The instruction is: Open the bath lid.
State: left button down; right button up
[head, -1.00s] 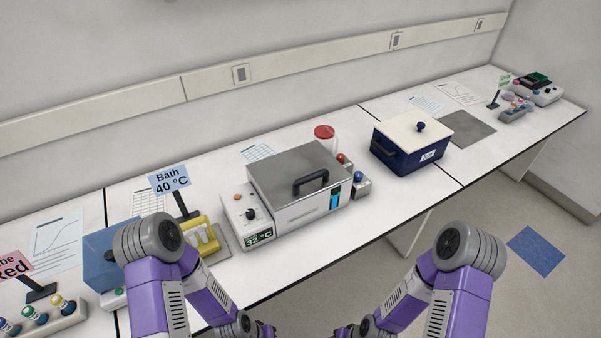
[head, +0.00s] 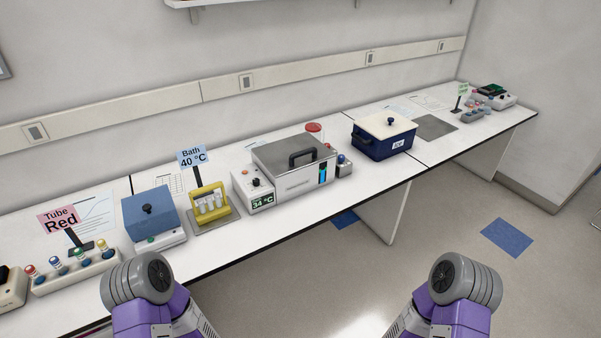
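The bath (head: 310,181) is a steel box on the bench, with a control panel at its left reading 34 °C. Its steel lid (head: 276,155) is shut, with a dark handle (head: 302,158) on top. A blue sign (head: 191,157) reading "Bath 40 °C" stands to its left. My two purple and grey arms show at the bottom of the head view, apart from the bench. Both grippers are out of view.
A yellow rack (head: 211,206) with white tubes and a blue-lidded device (head: 151,213) stand left of the bath. A navy box with a cream lid (head: 384,135) stands right. Open floor lies before the bench (head: 352,196).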

aim_at(290, 154)
jog(key=u, duration=0.8)
jog(key=i, duration=1.1)
jog(key=z, duration=0.25)
